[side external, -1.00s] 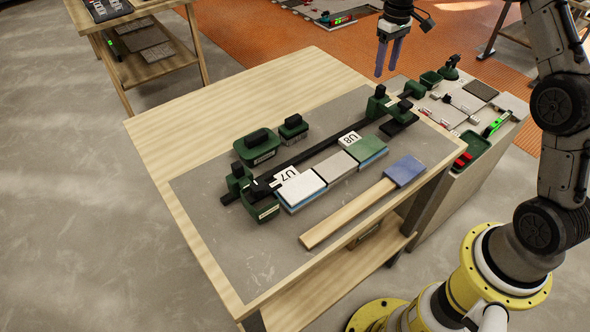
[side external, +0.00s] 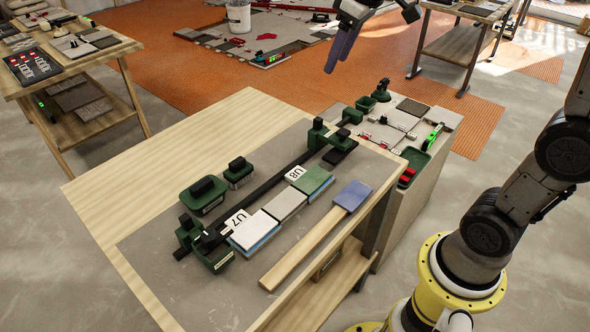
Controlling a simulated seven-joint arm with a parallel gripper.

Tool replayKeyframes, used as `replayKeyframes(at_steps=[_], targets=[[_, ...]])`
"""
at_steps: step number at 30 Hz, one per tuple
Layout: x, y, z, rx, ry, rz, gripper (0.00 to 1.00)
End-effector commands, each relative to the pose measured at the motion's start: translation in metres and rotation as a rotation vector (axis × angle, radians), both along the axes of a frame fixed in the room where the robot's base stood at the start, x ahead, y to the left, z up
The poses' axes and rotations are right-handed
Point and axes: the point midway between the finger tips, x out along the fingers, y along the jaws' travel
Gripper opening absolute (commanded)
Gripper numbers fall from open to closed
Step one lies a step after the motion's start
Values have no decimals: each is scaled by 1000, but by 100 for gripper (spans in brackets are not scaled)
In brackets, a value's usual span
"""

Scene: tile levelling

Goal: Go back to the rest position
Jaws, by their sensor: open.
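My gripper (side external: 341,52) is at the top of the side external view, raised well above the work table (side external: 112,195). Its two blue-grey fingers are apart and hold nothing. On the table's grey top, a white tile (side external: 253,231), a grey tile (side external: 286,204) and a green tile (side external: 312,179) lie in a row between the U7 (side external: 238,219) and U8 (side external: 295,174) labels. A dark rail (side external: 264,190) with green end blocks runs behind them. A wooden bar with a blue pad (side external: 351,195) lies in front of the row. My gripper touches none of these.
A side bench (side external: 411,109) with small tools and a red-filled green tray adjoins at the right. Other tables stand at the back left and back right. A bucket (side external: 238,17) stands on the far floor.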

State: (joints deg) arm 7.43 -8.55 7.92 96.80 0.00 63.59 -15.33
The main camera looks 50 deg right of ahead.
Motion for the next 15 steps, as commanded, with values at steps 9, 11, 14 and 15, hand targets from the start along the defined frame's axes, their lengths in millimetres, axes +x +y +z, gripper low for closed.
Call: replayKeyframes(at_steps=[9,11,14,15], targets=[[-132,40,-9,31,-145,4,55],[-154,44,-22,43,-162,-3,55],[-180,47,-46,61,-173,-25,55],[-188,48,-55,67,-170,-36,55]])
